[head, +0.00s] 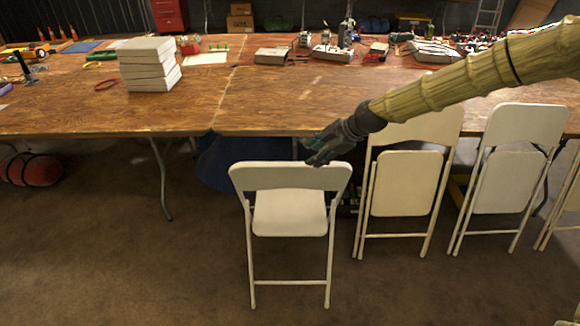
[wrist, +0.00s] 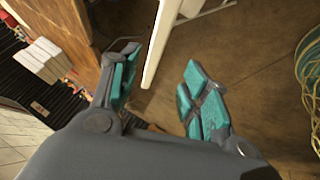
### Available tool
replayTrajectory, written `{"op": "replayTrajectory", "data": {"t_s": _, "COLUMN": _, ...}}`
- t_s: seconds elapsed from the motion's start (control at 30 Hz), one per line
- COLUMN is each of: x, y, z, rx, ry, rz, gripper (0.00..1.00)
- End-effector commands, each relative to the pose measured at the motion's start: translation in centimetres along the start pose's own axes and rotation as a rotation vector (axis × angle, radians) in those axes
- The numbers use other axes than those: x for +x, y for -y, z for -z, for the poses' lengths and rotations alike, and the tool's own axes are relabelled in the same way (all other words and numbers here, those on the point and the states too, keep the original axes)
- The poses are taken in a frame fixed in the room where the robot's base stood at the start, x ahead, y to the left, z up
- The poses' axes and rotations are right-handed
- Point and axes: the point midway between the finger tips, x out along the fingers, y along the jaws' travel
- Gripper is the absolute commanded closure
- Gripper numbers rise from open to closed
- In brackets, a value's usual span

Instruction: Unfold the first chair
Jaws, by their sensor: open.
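The first chair (head: 290,212) is a white folding chair standing upright in front of the table. Its backrest is at the top and its seat shows below it; I cannot tell how far the seat is folded out. My gripper (head: 315,150) is just above the right end of the backrest. In the wrist view my gripper (wrist: 162,92) is open, with teal finger pads spread apart. The white edge of the chair (wrist: 160,45) shows between and beyond the fingers, and they are not closed on it. Whether they touch it is unclear.
Folded white chairs (head: 405,183) stand in a row to the right along the table. The long wooden table (head: 90,105) runs behind, bearing a white stack (head: 149,64) and electronics. Carpet (head: 130,260) is clear at the front left. Coiled cables (wrist: 312,75) lie at right in the wrist view.

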Motion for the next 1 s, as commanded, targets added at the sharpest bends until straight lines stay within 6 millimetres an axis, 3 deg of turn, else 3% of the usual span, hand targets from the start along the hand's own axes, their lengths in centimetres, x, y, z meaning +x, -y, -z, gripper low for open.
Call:
{"op": "replayTrajectory", "data": {"t_s": 0.13, "x": 0.0, "y": -0.6, "z": 0.2, "rx": -0.025, "ry": -0.004, "rz": -0.002, "gripper": 0.54}}
{"op": "replayTrajectory", "data": {"t_s": 0.27, "x": 1.5, "y": -0.5, "z": 0.2, "rx": -0.025, "ry": -0.004, "rz": -0.002, "gripper": 0.54}}
{"op": "replayTrajectory", "data": {"t_s": 0.7, "x": 9.8, "y": -0.3, "z": 0.0, "rx": -0.024, "ry": -0.004, "rz": -0.002, "gripper": 0.54}}
{"op": "replayTrajectory", "data": {"t_s": 1.0, "x": 13.3, "y": -0.5, "z": 0.2, "rx": -0.022, "ry": -0.004, "rz": -0.003, "gripper": 0.54}}
